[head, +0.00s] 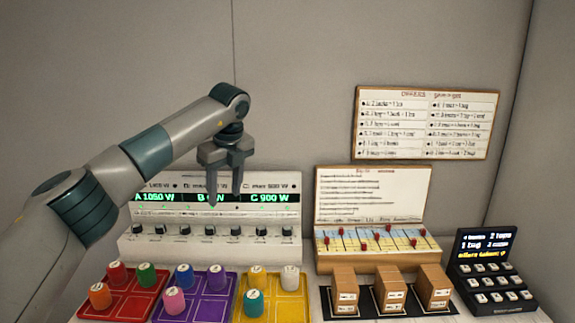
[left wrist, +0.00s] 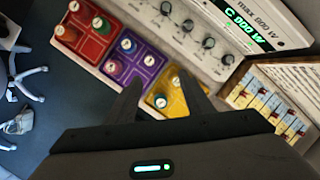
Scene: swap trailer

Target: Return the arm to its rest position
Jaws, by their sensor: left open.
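My left arm comes in from the left in the head view. Its gripper (head: 237,190) points down in front of the white meter panel (head: 165,245), above the row of black knobs. The two fingers are apart with nothing between them. The gripper partly hides the middle display, while "A 1050 W" and "C 900 W" are readable in green. The left wrist view also shows the open fingers (left wrist: 165,95), with the yellow tray (left wrist: 172,103) seen between them. My right gripper is in neither view.
Red (head: 130,305), purple (head: 205,305) and yellow (head: 275,310) trays hold coloured pegs in front of the panel. A wooden board (head: 372,195), small brown boxes (head: 392,290) and a black keypad (head: 490,275) stand to the right. A notice (head: 428,122) hangs on the wall.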

